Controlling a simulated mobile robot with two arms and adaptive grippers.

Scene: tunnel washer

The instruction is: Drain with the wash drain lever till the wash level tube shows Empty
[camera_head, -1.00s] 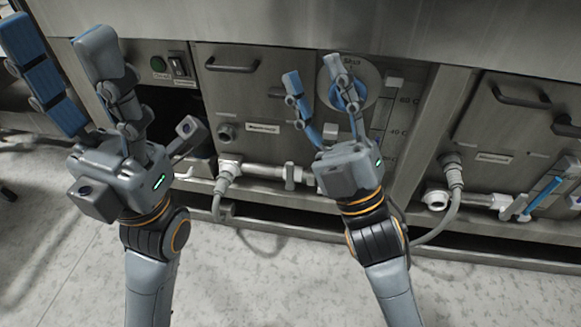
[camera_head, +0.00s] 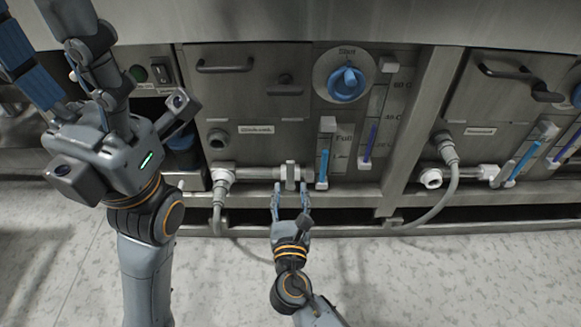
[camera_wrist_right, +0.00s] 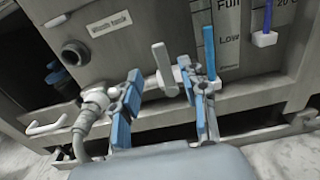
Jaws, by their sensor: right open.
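A pale drain lever (camera_head: 290,174) stands on the white horizontal drain pipe (camera_head: 250,173). It also shows in the right wrist view (camera_wrist_right: 161,62), sticking up, roughly across the pipe. My right gripper (camera_head: 290,188) is open just in front of it, fingers pointing at the pipe; in the wrist view its blue fingers lie either side of the lever, contact unclear. My left gripper (camera_head: 40,25) is open and empty at upper left.
A blue dial (camera_head: 345,82) on a round plate sits above the tube. A thermometer (camera_head: 369,140) stands right of the tube. A grey hose (camera_head: 452,190) hangs at right. A similar module with its own pipe and tube (camera_head: 525,160) is further right. The floor in front is clear.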

